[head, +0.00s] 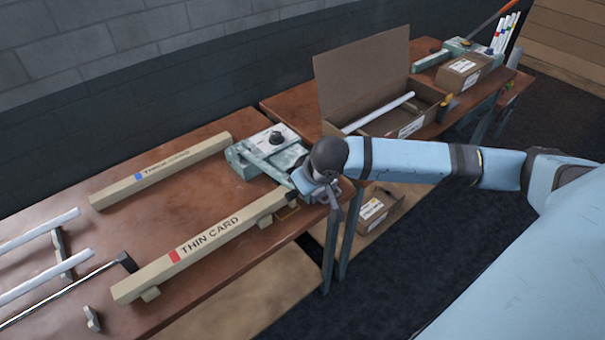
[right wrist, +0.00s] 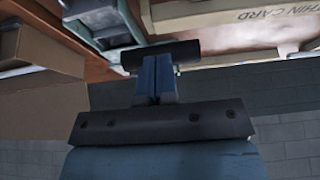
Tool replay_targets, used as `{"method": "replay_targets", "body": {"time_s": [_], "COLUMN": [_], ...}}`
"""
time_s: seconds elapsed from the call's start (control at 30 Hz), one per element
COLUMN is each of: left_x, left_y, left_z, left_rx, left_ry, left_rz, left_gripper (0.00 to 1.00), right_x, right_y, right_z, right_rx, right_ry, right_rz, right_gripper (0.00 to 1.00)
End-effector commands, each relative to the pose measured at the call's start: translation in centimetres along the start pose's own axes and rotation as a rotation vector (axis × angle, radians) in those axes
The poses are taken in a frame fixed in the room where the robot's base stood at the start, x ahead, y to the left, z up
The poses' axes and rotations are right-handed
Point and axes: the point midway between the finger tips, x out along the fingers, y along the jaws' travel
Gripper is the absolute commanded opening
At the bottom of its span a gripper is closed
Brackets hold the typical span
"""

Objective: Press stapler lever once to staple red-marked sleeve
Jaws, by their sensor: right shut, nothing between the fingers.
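The red-marked sleeve (head: 205,243), a long beige square tube labelled THIN CARD, lies on the wooden table in the head view. Its far right end is close to my right gripper (head: 318,190). A pale green and white device with a black knob, seemingly the stapler (head: 262,152), stands just behind that end. Its lever is not clear to me. In the right wrist view, my right gripper (right wrist: 157,62) is shut and empty, with part of the green device (right wrist: 97,22) and the THIN CARD sleeve (right wrist: 255,17) beyond it. My left gripper is out of view.
A blue-marked beige sleeve (head: 160,172) lies parallel behind. White tubes (head: 45,278) and a dark rod rest at the left. An open cardboard box (head: 385,110) stands on the right table, with another green device (head: 455,50) behind it. A small box sits lower down.

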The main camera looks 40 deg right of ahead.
Motion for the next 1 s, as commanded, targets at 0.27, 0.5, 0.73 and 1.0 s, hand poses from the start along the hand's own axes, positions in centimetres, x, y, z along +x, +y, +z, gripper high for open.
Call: {"method": "replay_targets", "body": {"time_s": [0.27, 0.5, 0.73, 1.0], "left_x": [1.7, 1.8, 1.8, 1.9], "left_y": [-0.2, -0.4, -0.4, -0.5], "left_z": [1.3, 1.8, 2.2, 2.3], "left_rx": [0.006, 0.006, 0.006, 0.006], "left_ry": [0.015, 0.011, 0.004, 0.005], "left_rz": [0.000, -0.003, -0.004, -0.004], "left_gripper": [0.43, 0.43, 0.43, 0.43], "right_x": [4.4, 6.0, 6.6, 6.8], "right_y": [0.1, 0.1, 0.1, 0.1], "right_z": [3.5, 4.6, 5.0, 5.4], "right_rx": [0.003, 0.003, 0.002, 0.002], "right_ry": [0.137, 0.138, 0.133, 0.124], "right_rz": [0.001, 0.003, 0.003, 0.002], "right_gripper": [0.00, 0.00, 0.00, 0.00]}}
